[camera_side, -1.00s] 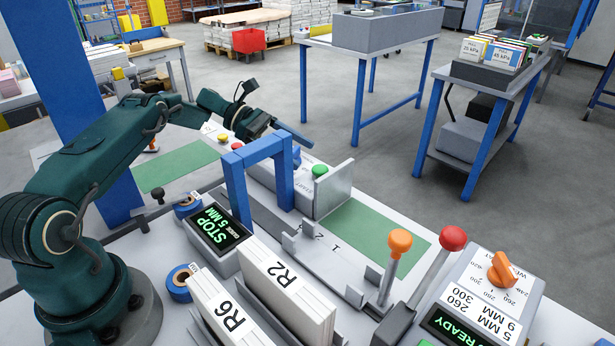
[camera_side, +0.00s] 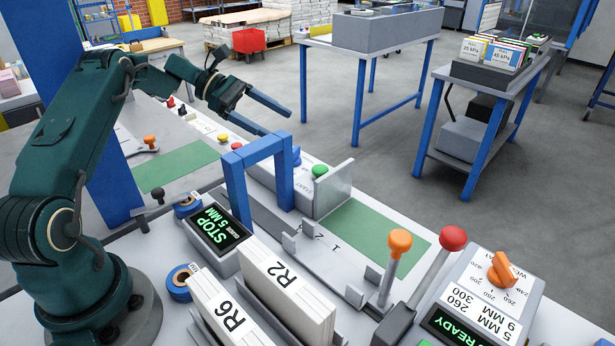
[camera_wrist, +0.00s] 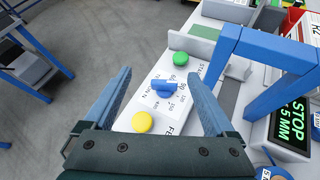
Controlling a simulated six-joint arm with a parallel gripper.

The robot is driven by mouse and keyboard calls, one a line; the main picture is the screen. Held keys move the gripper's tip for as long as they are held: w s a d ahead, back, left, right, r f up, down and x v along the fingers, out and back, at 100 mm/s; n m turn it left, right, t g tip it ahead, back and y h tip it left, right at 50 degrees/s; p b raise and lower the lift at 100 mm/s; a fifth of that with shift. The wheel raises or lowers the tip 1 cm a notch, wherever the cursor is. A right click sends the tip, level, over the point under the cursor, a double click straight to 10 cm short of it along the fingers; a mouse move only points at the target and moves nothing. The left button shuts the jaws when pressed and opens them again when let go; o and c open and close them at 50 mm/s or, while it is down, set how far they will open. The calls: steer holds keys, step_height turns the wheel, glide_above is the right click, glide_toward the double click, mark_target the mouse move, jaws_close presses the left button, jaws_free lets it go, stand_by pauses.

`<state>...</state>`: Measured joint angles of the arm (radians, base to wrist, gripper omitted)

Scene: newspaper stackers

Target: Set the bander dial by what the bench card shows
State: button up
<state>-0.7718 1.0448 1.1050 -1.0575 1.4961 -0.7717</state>
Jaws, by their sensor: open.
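The bander dial is a blue knob (camera_wrist: 165,88) on a white panel marked TENSION N, with a ring of small numbers. Its bar lies roughly crosswise in the wrist view; I cannot tell its exact setting. In the side view the blue knob (camera_side: 297,154) is partly hidden by the blue arch. My gripper (camera_side: 278,124) is open and empty, above the bench behind the arch. In the wrist view my gripper (camera_wrist: 160,75) shows the knob framed between its fingers, apart from them. A white card (camera_side: 480,312) reads 260, 300, 5 MM, 9 MM; I cannot tell whether it is the bench card.
The blue arch (camera_side: 232,185) stands close beside the knob. A green button (camera_wrist: 180,58) and a yellow button (camera_wrist: 142,122) flank the knob. A display (camera_side: 218,226) reads STOP, 5 MM. An orange dial (camera_side: 500,270) and two levers stand at the right.

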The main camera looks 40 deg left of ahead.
steer(key=s+r+m+y, duration=0.1)
steer(key=m+y, duration=0.1)
steer(key=m, duration=0.3)
steer(key=s+a+r+m+y, duration=0.1)
steer(key=r+m+y, duration=0.1)
steer(key=m, duration=0.4)
steer(key=s+r+m+y, duration=0.1)
steer(key=m, duration=0.4)
steer(key=shift+s+a+r+m+y, duration=0.2)
steer(key=shift+m+y, duration=0.1)
steer(key=shift+y, duration=0.1)
